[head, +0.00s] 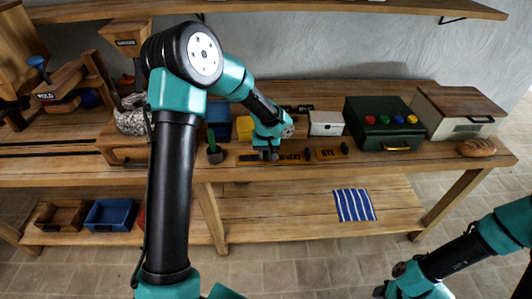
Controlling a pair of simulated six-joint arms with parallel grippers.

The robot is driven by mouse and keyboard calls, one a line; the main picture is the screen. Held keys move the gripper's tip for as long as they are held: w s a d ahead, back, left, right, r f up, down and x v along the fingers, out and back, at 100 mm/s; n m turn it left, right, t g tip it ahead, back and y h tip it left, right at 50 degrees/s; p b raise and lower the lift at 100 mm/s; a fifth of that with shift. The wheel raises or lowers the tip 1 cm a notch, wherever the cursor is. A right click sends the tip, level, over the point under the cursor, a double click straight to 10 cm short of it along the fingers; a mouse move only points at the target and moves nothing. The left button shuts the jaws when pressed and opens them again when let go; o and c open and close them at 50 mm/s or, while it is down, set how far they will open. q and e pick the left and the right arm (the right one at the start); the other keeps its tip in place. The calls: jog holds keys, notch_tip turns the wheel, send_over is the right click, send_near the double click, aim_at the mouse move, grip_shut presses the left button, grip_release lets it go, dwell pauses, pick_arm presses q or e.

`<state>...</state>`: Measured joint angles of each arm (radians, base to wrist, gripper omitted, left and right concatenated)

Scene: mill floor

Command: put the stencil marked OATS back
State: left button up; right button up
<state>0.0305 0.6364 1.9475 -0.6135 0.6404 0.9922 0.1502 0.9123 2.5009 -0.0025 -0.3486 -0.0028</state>
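Wooden stencil plates lie along the bench's front edge. One is marked RYE (331,154). Another, partly hidden by my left gripper, ends in letters like HEAT (291,157). A third plate (247,159) shows just left of the gripper, its marking unreadable. I cannot make out the word OATS on any of them. My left gripper (267,156) points down at the front edge, between the third plate and the HEAT one; its fingers are too small and covered to judge. My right gripper (388,289) is low at the bottom right, away from the bench, its fingers unclear.
Behind the plates stand a yellow box (244,128), a white box (326,123) and a dark green case (384,123) with coloured knobs. A small dark pot (215,154) stands left of the gripper. A bread loaf (476,147) lies at right. Dark lettered pieces (302,108) lie further back.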

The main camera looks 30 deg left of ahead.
pick_arm(q)
jog(key=shift+o, duration=1.3)
notch_tip(320, 180, up, 12)
jog(key=shift+r, duration=0.15)
